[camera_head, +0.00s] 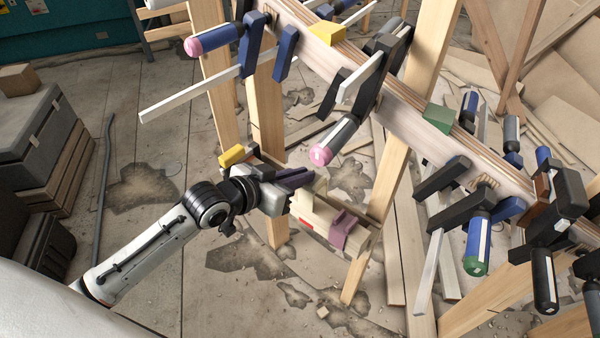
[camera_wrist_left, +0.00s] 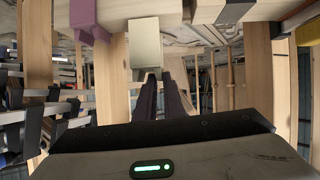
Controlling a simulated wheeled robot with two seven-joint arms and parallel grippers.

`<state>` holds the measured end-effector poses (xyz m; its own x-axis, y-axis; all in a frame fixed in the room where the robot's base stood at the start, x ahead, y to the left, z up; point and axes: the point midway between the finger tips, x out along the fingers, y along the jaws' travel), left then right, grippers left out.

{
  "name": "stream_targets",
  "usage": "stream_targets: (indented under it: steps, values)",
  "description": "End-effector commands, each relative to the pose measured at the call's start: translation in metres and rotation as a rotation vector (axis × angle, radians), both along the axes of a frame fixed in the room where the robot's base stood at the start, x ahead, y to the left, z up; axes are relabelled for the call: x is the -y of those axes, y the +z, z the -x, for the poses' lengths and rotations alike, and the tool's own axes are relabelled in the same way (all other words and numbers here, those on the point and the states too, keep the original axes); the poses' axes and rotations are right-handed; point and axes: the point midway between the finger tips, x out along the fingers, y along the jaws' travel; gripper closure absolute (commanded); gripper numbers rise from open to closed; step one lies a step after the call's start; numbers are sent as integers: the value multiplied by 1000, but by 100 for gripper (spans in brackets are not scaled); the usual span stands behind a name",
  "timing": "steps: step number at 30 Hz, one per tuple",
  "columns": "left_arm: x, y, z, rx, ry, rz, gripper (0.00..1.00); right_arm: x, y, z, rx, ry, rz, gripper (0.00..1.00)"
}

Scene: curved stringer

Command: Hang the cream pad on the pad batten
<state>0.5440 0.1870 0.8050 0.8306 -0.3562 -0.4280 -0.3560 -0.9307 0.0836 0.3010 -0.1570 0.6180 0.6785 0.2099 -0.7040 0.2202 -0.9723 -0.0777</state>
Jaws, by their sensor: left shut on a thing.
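My left gripper (camera_head: 303,178) is shut on the cream pad (camera_head: 312,192), just above and against the pale pad batten (camera_head: 325,219). In the left wrist view the cream pad (camera_wrist_left: 145,43) stands at the tips of my dark left fingers (camera_wrist_left: 165,78). I cannot tell whether it touches the batten. A mauve pad (camera_head: 340,231) hangs over the batten to the right, and shows at the upper left of the wrist view (camera_wrist_left: 85,17). A red mark (camera_head: 307,224) is on the batten's face. The gripper hides part of the batten. My right gripper is not in view.
A yellow block (camera_head: 237,155) sits behind my left wrist. The long curved stringer (camera_head: 405,110) crosses above with several clamps, a pink-ended handle (camera_head: 321,154) hanging close by. Wooden posts (camera_head: 266,110) flank the batten. Grey cases (camera_head: 30,125) stand at the left.

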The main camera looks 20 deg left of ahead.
Motion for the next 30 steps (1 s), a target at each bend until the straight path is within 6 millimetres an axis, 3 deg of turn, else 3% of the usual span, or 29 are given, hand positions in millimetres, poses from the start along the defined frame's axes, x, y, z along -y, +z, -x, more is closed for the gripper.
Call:
stream_targets:
  steps: [11, 30]
  values:
    - [0, -3, 0, 0, 0, 0, 100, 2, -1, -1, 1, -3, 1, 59]
    - [0, -28, 0, 1, 0, 0, 100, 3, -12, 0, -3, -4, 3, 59]
